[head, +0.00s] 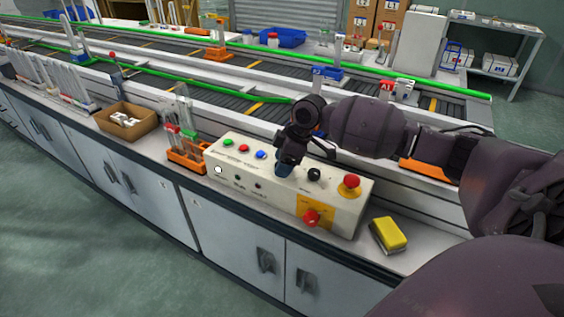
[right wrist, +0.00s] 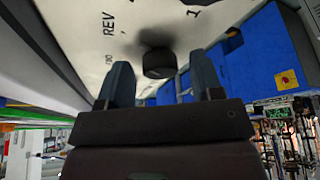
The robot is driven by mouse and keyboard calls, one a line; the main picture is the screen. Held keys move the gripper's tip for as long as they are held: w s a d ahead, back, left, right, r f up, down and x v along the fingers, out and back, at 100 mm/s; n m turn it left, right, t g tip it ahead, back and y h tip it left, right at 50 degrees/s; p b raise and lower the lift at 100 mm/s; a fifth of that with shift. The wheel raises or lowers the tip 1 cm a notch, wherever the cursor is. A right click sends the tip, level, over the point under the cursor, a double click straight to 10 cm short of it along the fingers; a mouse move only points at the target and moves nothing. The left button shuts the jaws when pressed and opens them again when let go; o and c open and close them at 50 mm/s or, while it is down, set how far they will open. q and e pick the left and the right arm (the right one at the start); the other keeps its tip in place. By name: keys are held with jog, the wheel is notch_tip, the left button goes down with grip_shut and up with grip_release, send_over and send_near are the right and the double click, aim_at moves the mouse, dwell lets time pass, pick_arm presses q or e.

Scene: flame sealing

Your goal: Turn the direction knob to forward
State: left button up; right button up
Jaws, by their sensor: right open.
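The cream control panel (head: 240,185) stands on the bench in the head view. My right gripper (head: 284,170) is over its top face, fingers pointing down. In the right wrist view the black knob (right wrist: 158,62) sits ahead of and between the open fingers of my right gripper (right wrist: 162,80), with no contact visible. The letters REV (right wrist: 108,22) are printed beside this knob. Its pointer direction cannot be made out. In the head view my gripper appears to cover this knob. Another black knob (head: 314,174) shows just right of the gripper. My left gripper is not in view.
The panel also carries green, red and blue buttons and a red mushroom button (head: 350,182). A red knob (head: 311,217) is on its front. An orange tube rack (head: 187,155) stands left, a yellow sponge (head: 390,235) right. Conveyors (head: 250,105) run behind.

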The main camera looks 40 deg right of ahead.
jog(key=c, duration=0.9)
